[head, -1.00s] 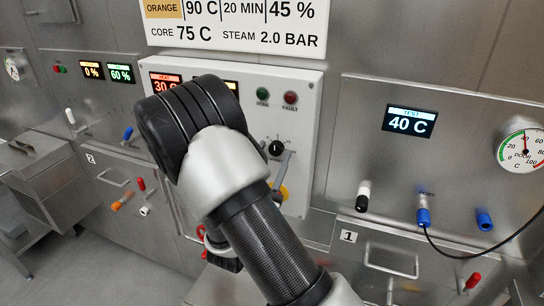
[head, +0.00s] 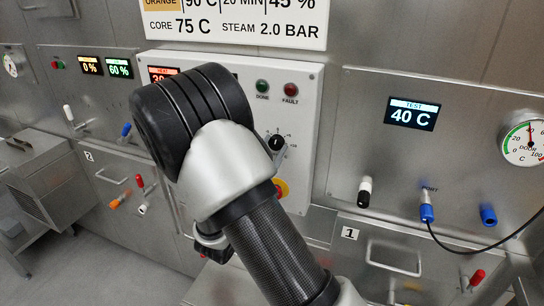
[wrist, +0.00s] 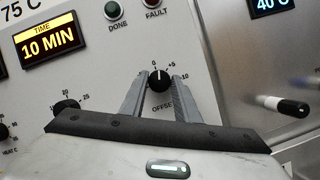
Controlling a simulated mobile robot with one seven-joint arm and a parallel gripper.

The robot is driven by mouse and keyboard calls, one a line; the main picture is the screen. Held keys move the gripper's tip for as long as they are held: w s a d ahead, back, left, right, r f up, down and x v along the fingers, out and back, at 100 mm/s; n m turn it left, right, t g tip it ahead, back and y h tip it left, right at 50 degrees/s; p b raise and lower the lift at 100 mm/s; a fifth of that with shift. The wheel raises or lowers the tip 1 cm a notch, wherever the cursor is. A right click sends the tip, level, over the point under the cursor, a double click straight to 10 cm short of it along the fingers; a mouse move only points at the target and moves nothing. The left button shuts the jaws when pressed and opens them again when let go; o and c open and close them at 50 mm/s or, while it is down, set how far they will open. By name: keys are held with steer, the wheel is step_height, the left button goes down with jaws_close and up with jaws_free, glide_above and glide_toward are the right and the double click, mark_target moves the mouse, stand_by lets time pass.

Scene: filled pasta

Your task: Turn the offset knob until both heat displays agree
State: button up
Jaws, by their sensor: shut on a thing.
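The black offset knob (wrist: 160,79) sits on the white control panel, with a scale around it and OFFSET printed below. In the wrist view my gripper (wrist: 160,86) has one finger on each side of it and is shut on it. The knob's white mark points up, between 0 and +5 as far as I can tell. The knob also shows in the head view (head: 277,142), beside my arm. The orange heat display (head: 163,74) is partly hidden by my arm; it starts with 3. The blue TEST display (head: 411,115) on the right reads 40 C.
The time display (wrist: 50,40) reads 10 MIN. The green DONE lamp (head: 262,87) and red FAULT lamp (head: 291,90) are above the knob. A blue plug (head: 426,213) with a black cable is in the port at right. A door gauge (head: 523,143) is at far right.

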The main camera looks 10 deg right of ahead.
steer(key=m+g+b, duration=0.1)
steer(key=m+b, duration=0.1)
steer(key=m, duration=0.1)
steer(key=m+g+h+b, duration=0.1)
steer(key=m+b, duration=0.1)
steer(key=m, duration=0.1)
steer(key=shift+w+a+f+g, duration=0.1)
steer(key=shift+a+f+g, duration=0.1)
steer(key=shift+g, duration=0.2)
steer(key=m+g+b, duration=0.2)
steer(key=m+b, duration=0.3)
steer(key=shift+r+m, duration=0.1)
steer(key=shift+m, duration=0.3)
steer(key=m+g+b, duration=0.1)
steer(key=m+b, duration=0.3)
steer(key=b, duration=0.1)
steer(key=shift+r+m+g+y, duration=0.1)
steer(key=shift+m+g+y, duration=0.2)
steer(key=shift+g, duration=0.1)
steer(key=m+b, duration=0.2)
steer(key=b, duration=0.1)
steer(key=shift+r+y, duration=0.2)
steer(key=shift+y, duration=0.2)
steer(key=shift+r+m+b, duration=0.15)
steer(key=shift+m+b, duration=0.45)
steer(key=shift+b, duration=0.05)
steer(key=shift+w+r+g, duration=0.1)
steer(key=shift+g, duration=0.2)
steer(key=o, duration=1)
